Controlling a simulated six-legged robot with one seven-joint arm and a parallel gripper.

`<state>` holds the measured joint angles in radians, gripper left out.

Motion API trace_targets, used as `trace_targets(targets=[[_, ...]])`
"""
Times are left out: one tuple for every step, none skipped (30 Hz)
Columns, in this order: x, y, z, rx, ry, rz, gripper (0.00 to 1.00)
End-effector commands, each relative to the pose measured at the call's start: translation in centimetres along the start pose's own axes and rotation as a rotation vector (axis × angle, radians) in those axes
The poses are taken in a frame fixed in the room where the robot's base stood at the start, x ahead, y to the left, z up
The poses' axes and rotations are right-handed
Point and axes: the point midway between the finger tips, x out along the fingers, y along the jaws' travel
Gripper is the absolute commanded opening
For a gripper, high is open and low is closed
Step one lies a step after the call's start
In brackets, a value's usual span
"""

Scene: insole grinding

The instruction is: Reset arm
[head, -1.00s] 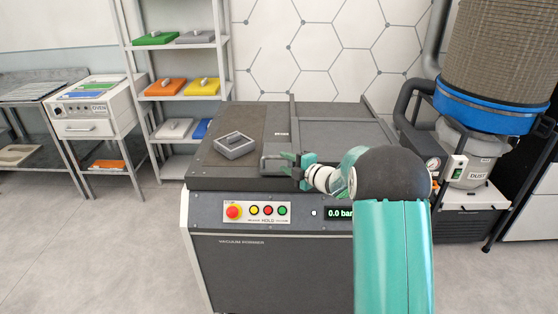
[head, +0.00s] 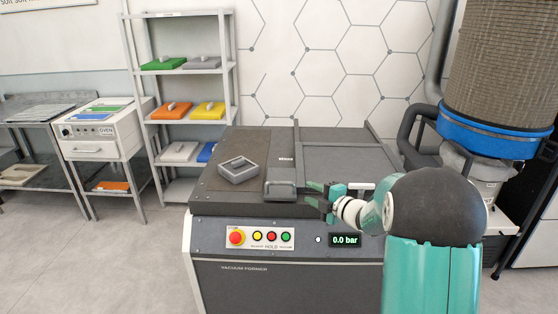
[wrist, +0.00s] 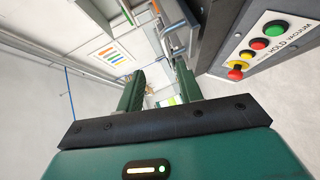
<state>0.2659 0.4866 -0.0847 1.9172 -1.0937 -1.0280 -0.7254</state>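My gripper (head: 322,198) is at the front edge of the vacuum former (head: 290,268), just right of a grey handle (head: 281,190) on its top. A narrow gap shows between its fingers and the handle. In the wrist view the two green fingers of my gripper (wrist: 160,90) stand apart with nothing between them. My arm is bent and reaches in from the lower right of the head view.
The control panel (head: 262,237) is below the top edge. Shelves (head: 185,137) with coloured moulds and an oven (head: 100,130) stand left. A dust collector (head: 490,120) stands right.

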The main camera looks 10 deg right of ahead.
Motion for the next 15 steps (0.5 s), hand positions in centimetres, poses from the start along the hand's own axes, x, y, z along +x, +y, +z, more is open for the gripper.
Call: trace_targets(targets=[[-0.3, 1.6, -0.3, 0.019, -0.046, 0.003, 0.36], [-0.6, 2.3, -0.3, 0.038, -0.081, 0.002, 0.36], [-1.1, 3.5, -0.4, 0.069, -0.133, 0.002, 0.36], [-1.5, 4.3, -0.6, 0.097, -0.174, 0.002, 0.36], [-2.0, 5.1, -0.7, 0.127, -0.217, 0.002, 0.36], [-2.9, 6.1, -0.9, 0.171, -0.273, 0.004, 0.36], [-3.5, 6.7, -1.1, 0.206, -0.314, 0.005, 0.36], [-4.2, 7.3, -1.4, 0.241, -0.353, 0.006, 0.36], [-5.2, 7.9, -1.8, 0.291, -0.405, 0.007, 0.36], [-6.0, 8.3, -2.1, 0.331, -0.442, 0.009, 0.36], [-6.8, 8.7, -2.5, 0.370, -0.479, 0.010, 0.36], [-8.0, 9.1, -3.0, 0.425, -0.525, 0.012, 0.36], [-8.9, 9.2, -3.5, 0.469, -0.559, 0.012, 0.36], [-9.8, 9.4, -4.0, 0.512, -0.592, 0.013, 0.36], [-11.0, 9.4, -4.7, 0.571, -0.634, 0.011, 0.36]])
